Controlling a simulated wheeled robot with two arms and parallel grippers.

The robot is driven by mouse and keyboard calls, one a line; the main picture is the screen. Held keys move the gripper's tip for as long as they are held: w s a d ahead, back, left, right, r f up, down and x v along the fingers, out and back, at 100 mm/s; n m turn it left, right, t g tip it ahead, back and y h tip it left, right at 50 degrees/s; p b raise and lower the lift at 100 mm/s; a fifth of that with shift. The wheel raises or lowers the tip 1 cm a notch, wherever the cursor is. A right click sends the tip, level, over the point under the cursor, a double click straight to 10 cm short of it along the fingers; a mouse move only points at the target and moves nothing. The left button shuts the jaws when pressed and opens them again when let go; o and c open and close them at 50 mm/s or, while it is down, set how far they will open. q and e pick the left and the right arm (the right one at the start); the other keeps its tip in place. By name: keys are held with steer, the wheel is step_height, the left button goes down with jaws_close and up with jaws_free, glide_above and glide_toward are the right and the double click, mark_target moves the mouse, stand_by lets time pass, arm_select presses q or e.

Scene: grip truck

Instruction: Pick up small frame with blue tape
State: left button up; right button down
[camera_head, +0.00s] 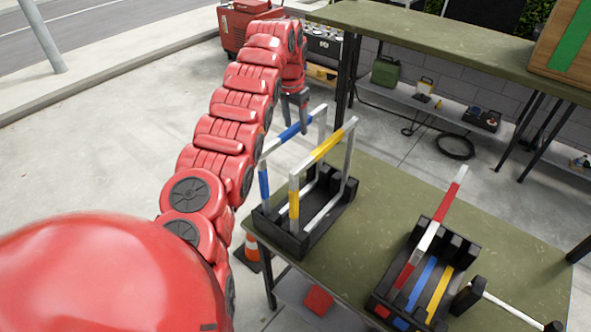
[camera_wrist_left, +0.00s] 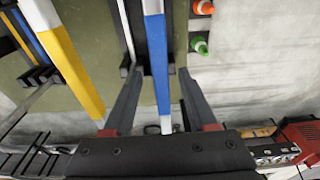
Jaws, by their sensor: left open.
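The small frame with blue tape (camera_head: 264,182) stands upright in a black holder (camera_head: 277,236) on the near left of the green table. Its top bar, white with a blue band, also shows in the left wrist view (camera_wrist_left: 157,45). My left gripper (camera_head: 296,117) is open above the far part of that bar. In the left wrist view its fingers (camera_wrist_left: 160,75) point along either side of the blue-taped bar, which lies between them; I cannot tell whether they touch it. A yellow-taped frame (camera_head: 329,144) stands beside it in the same holder. My right gripper is not in view.
An orange cone (camera_head: 251,247) stands on the floor by the table's left edge. A shelf table (camera_head: 450,45) with tools stands behind.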

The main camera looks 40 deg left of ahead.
arm_select(q)
steer(key=shift+f, duration=0.25)
steer(key=f+p, duration=0.4)
steer(key=f, duration=0.1)
steer(key=shift+w+f, duration=0.1)
steer(key=shift+w, duration=0.1)
jaws_close()
stand_by(1.1)
